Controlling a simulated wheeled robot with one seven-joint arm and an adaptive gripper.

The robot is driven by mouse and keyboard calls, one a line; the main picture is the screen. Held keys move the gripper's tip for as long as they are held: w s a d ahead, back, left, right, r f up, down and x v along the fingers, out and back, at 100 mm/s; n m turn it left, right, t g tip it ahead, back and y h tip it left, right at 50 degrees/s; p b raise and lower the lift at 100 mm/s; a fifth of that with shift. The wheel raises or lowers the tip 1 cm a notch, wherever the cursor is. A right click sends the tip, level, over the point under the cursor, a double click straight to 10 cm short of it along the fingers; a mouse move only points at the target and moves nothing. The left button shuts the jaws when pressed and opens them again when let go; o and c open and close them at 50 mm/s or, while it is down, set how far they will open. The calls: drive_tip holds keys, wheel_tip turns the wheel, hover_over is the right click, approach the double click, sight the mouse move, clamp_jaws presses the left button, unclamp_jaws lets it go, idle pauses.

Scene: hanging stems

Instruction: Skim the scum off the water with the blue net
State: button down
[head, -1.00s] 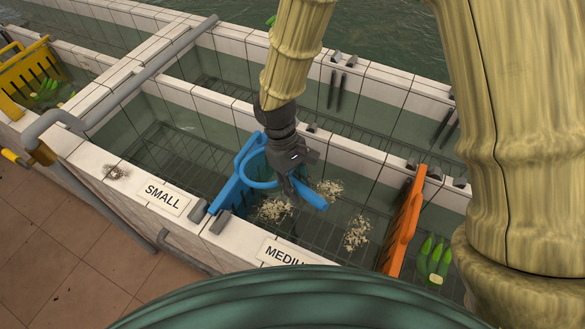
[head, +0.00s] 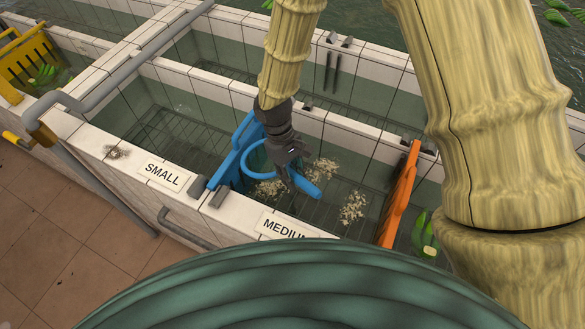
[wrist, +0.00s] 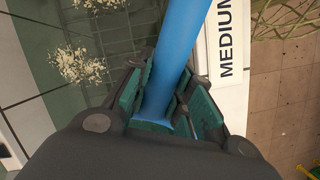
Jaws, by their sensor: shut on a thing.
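My gripper (head: 288,160) is shut on the handle of the blue net (head: 310,189). In the wrist view the blue handle (wrist: 175,50) runs up between the teal finger pads. The net's round hoop (head: 249,170) lies to the left of my gripper, close to the blue divider. Pale scum lies on the water (head: 315,215) in several clumps: one by the hoop (head: 268,189), one behind the handle (head: 323,169) and one farther right (head: 352,208). Two clumps show at the left in the wrist view (wrist: 80,66). Whether the hoop touches the water I cannot tell.
A blue divider (head: 231,158) stands left of the net and an orange divider (head: 401,196) stands right of the scum. White tiled walls with SMALL (head: 166,174) and MEDIUM (head: 285,227) signs edge the tanks. Green bananas (head: 424,236) lie beyond the orange divider.

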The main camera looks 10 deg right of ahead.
drive_tip(key=shift+s+f, duration=0.35)
drive_tip(key=shift+s, duration=0.45)
drive_tip(key=shift+w+f+b, duration=0.55)
drive_tip(key=shift+f+b, duration=6.6)
drive_tip(key=shift+f, duration=3.2)
drive_tip(key=shift+r+p, duration=7.25)
drive_tip(key=shift+r, duration=7.05)
